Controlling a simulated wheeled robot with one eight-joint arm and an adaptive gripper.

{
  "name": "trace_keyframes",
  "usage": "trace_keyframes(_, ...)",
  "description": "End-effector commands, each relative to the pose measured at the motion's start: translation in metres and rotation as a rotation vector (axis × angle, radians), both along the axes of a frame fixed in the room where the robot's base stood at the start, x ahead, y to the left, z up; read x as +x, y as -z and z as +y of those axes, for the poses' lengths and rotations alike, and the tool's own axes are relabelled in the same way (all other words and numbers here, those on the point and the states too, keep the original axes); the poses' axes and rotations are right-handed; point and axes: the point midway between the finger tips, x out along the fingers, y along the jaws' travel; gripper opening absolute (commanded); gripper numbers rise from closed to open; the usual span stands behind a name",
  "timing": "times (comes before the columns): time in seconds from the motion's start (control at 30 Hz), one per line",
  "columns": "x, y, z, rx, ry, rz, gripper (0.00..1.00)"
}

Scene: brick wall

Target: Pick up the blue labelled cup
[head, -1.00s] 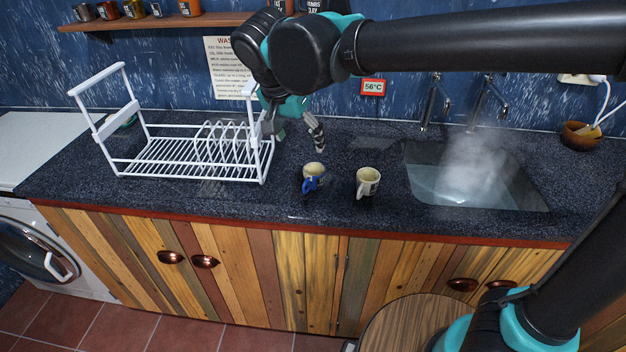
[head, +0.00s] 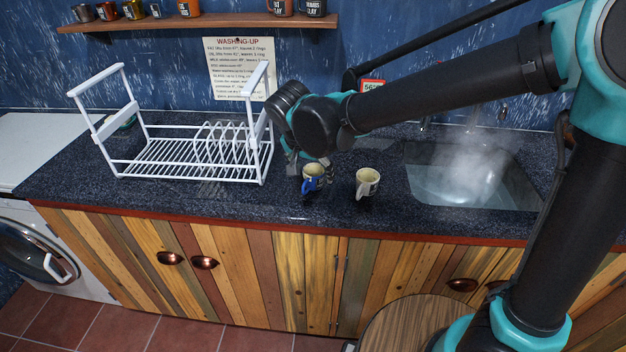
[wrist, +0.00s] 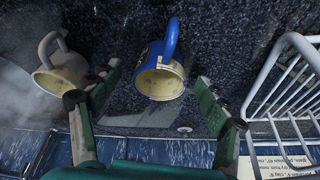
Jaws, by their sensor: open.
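The blue labelled cup (head: 312,178) stands on the dark counter, right of the dish rack, with its blue handle toward the front. In the wrist view the cup (wrist: 160,78) shows its cream inside and blue handle, ahead of and between the fingers. My gripper (wrist: 158,108) is open and empty, a finger to each side of the cup's near rim. In the head view my gripper (head: 297,165) is low, just behind and left of the cup, partly hidden by my arm. I cannot tell whether a finger touches the cup.
A cream cup (head: 367,183) stands close to the right and shows near the left finger (wrist: 62,68) in the wrist view. The white dish rack (head: 150,160) is at the left. A steaming sink (head: 470,190) is at the right. The counter in front is clear.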

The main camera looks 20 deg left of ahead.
Motion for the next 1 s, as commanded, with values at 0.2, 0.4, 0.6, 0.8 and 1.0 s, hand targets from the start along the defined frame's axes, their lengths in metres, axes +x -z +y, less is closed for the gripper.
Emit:
trace_keyframes(0.2, 0.0053, 0.0134, 0.0002, 0.001, 0.0, 0.0, 0.76)
trace_keyframes(0.4, 0.0052, 0.0133, 0.0001, 0.001, -0.001, 0.0, 0.74)
trace_keyframes(0.6, 0.0052, 0.0132, 0.0001, 0.0, -0.001, 0.0, 0.49)
trace_keyframes(0.8, 0.0051, 0.0131, 0.0001, 0.0, -0.001, 0.0, 0.24)
trace_keyframes(1.0, 0.0052, 0.013, 0.0001, 0.0, -0.001, 0.0, 0.18)
